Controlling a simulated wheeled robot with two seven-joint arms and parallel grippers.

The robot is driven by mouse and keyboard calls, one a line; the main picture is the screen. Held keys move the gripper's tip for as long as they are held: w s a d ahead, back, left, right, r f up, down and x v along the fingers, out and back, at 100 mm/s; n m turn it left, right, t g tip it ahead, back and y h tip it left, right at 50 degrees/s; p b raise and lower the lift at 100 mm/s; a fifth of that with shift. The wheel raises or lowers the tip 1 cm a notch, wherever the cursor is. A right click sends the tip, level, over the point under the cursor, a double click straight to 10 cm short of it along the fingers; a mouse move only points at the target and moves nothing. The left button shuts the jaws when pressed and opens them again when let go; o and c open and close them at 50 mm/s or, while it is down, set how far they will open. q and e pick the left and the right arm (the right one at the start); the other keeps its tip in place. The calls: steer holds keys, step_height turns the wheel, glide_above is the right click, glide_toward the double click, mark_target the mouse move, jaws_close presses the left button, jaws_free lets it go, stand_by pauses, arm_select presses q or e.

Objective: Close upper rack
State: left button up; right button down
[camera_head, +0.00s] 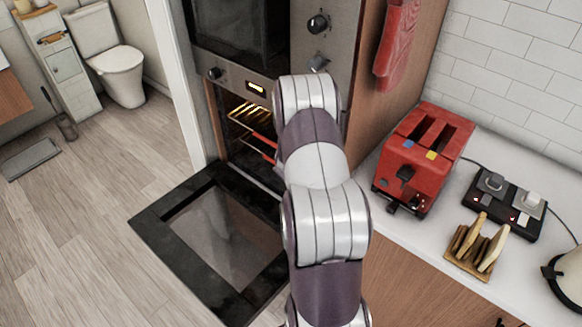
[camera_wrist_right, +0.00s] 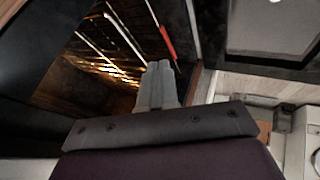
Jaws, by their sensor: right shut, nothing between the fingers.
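The oven (camera_head: 235,88) stands with its door (camera_head: 160,225) folded down. Inside its lit cavity, metal wire racks (camera_head: 248,115) show, with red front edges (camera_head: 263,155) at two heights. The upper red edge (camera_head: 264,138) runs behind my right arm, so how far that rack sticks out is partly hidden. In the right wrist view, my right gripper (camera_wrist_right: 161,66) has its fingers together and empty, close to the rack wires (camera_wrist_right: 105,45) and a red edge (camera_wrist_right: 167,43). I cannot tell whether it touches them. My right arm hides this gripper in the head view. My left gripper is not in view.
On the counter (camera_head: 425,240) at right are a red toaster (camera_head: 425,150), a toast rack (camera_head: 470,250), a dark switch box (camera_head: 505,200) and part of a kettle (camera_head: 568,275). A red cloth (camera_head: 397,45) hangs beside the oven. Floor (camera_head: 90,225) at left is free.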

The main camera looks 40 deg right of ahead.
steer(key=w+a+f+m+h+b, duration=0.3)
steer(key=w+a+f+m+b, duration=0.3)
steer(key=a+f+m+b, duration=0.45)
steer(key=s+d+r+m+g+h, duration=0.2)
steer(key=s+r+m+h, duration=0.15)
steer(key=m, duration=0.85)
steer(key=s+d+r+m+g+h, duration=0.1)
steer(key=s+r+m+g+h, duration=0.3)
steer(key=m, duration=0.8)
steer(key=d+f+t+y+p, duration=0.1)
steer(key=d+f+t, duration=0.1)
steer(key=d, duration=1.1)
steer(key=shift+w+d+f+p, duration=0.3)
steer(key=shift+w+d+f, duration=0.05)
steer(key=shift+f, duration=0.5)
